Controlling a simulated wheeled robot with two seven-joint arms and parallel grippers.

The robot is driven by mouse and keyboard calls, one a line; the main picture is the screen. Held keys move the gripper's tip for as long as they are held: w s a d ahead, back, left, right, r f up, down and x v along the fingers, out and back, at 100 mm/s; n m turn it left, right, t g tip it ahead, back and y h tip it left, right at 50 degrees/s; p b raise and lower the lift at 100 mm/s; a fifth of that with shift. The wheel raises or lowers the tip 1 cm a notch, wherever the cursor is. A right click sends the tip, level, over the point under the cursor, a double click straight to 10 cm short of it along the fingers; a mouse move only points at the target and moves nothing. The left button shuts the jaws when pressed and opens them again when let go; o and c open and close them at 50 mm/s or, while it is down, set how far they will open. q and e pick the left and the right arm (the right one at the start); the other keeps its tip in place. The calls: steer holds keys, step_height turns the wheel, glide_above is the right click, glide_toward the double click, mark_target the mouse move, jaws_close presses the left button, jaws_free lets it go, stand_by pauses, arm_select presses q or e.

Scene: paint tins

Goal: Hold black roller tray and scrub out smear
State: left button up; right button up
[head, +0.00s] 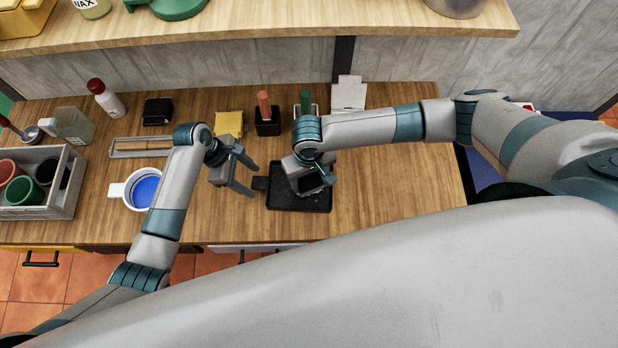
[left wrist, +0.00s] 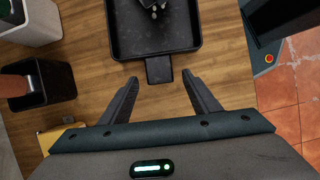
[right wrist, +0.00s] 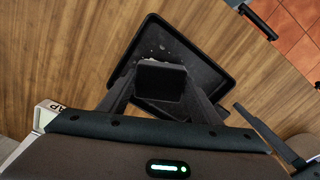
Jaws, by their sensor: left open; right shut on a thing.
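The black roller tray (head: 285,199) lies flat on the wooden worktop, its short handle tab (left wrist: 159,69) pointing towards my left gripper. My left gripper (head: 257,180) is open; in the left wrist view the tab's end lies between and just ahead of its fingertips, with gaps on both sides. My right gripper (right wrist: 160,78) is over the tray, shut on a dark block (right wrist: 160,88), which hides part of the tray floor. Pale specks of the smear (right wrist: 164,47) show beside the block. I cannot tell whether the block touches the tray.
A white mug with blue inside (head: 146,190) and a crate of pots (head: 66,205) are at left. Worktop right of the tray is clear.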

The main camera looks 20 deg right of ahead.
arm_select(q)
steer(key=shift+s+d+f, duration=0.1)
steer(key=shift+d+f, duration=0.1)
steer(key=shift+f, duration=0.4)
jaws_close()
stand_by(0.5)
stand_by(0.3)
